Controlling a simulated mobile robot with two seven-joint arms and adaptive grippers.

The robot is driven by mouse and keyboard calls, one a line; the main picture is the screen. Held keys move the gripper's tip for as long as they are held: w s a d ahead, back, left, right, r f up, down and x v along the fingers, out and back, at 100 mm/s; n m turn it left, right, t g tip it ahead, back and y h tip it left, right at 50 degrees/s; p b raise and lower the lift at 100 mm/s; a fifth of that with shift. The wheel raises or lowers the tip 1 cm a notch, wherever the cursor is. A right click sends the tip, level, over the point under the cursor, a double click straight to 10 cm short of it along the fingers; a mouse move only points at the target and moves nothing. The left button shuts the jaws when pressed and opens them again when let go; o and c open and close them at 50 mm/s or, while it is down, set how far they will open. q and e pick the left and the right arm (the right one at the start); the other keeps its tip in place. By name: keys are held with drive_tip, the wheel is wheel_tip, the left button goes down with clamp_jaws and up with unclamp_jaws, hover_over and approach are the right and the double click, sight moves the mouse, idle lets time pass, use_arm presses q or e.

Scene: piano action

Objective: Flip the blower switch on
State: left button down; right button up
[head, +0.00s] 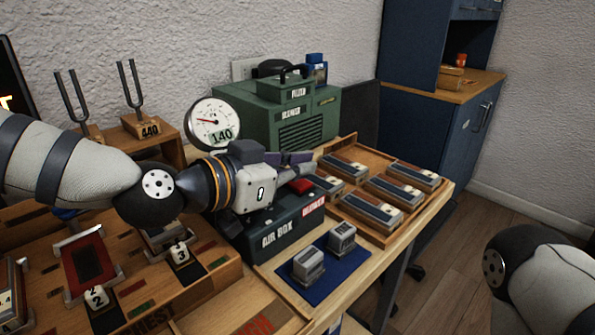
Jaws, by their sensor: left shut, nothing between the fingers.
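The dark air box (282,238) stands on the table, lettered AIR BOX on its front, with a red label (313,206) at its right end. A red switch (301,186) shows on its top, partly hidden by my left gripper. I cannot tell which way the switch is set. My left gripper (304,166) reaches in from the left over the box, shut and empty, its fingertips just above and behind the red switch. I cannot tell whether they touch it. The green blower unit (316,128) stands behind. My right arm shows at the lower right; its gripper is out of view.
A round gauge (212,122) reading 140 stands behind my left gripper. A wooden tray (356,226) with several blocks lies to the right. A blue mat (325,284) with two grey blocks lies in front. Tuning forks (131,88) stand at the back left.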

use_arm(q)
drive_tip(key=r+p+v, duration=0.1)
drive_tip(key=v, duration=0.9)
drive_tip(key=shift+s+r, duration=0.2)
drive_tip(key=shift+r, duration=0.25)
use_arm(e)
drive_tip(key=shift+t, duration=0.6)
drive_tip(key=w+r, duration=0.3)
drive_tip(key=shift+a, duration=0.1)
use_arm(q)
drive_tip(key=shift+d, duration=0.1)
